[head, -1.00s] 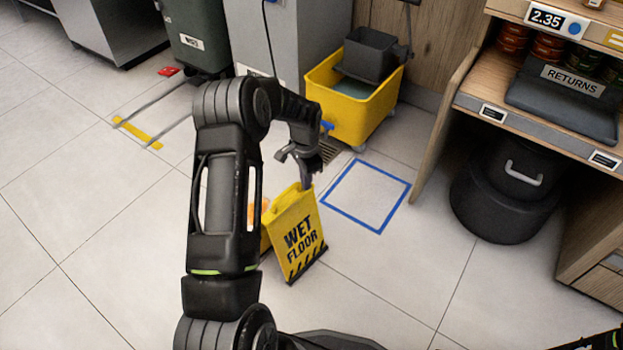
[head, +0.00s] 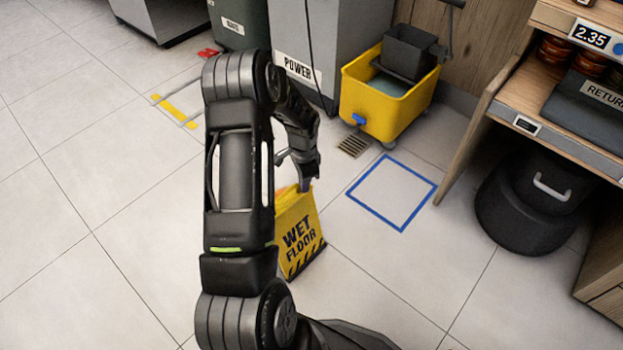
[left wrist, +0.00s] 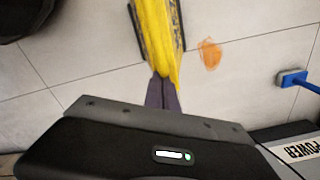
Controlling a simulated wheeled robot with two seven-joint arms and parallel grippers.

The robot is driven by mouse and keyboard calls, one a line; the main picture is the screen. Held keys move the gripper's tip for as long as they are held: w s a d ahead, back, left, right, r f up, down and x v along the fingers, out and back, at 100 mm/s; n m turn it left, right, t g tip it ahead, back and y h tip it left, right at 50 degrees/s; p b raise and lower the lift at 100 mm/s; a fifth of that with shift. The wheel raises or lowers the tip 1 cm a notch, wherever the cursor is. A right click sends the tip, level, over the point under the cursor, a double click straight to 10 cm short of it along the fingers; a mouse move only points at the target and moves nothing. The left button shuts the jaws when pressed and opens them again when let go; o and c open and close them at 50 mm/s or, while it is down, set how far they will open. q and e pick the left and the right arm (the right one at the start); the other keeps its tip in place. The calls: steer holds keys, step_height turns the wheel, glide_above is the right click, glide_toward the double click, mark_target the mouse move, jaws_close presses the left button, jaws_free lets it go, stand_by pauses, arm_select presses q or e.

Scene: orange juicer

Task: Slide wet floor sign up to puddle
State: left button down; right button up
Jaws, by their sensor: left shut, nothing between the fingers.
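The yellow wet floor sign (head: 301,240) stands on the tiled floor, its lettered face toward me. My arm covers its left part. My left gripper (head: 304,184) is at the sign's top edge, its fingers shut with nothing between them. In the left wrist view the shut fingers (left wrist: 162,92) meet the end of the yellow sign (left wrist: 160,35). An orange puddle (left wrist: 210,53) lies on the floor close beside the sign there, with a small gap in the picture. In the head view the puddle is mostly hidden behind my arm and the sign. My right gripper is not in view.
A blue-outlined floor square (head: 392,192) is right of the sign. A yellow mop bucket (head: 388,100) and floor drain (head: 354,146) are behind. A black bin (head: 530,205) stands under the counter at right. Left floor is open. A blue-handled tool (left wrist: 292,78) shows in the wrist view.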

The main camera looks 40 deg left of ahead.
arm_select(q)
step_height(320, 180, up, 8)
steer(key=p, duration=0.2)
steer(key=shift+p, duration=0.4)
steer(key=shift+f, duration=0.1)
stand_by(0.4)
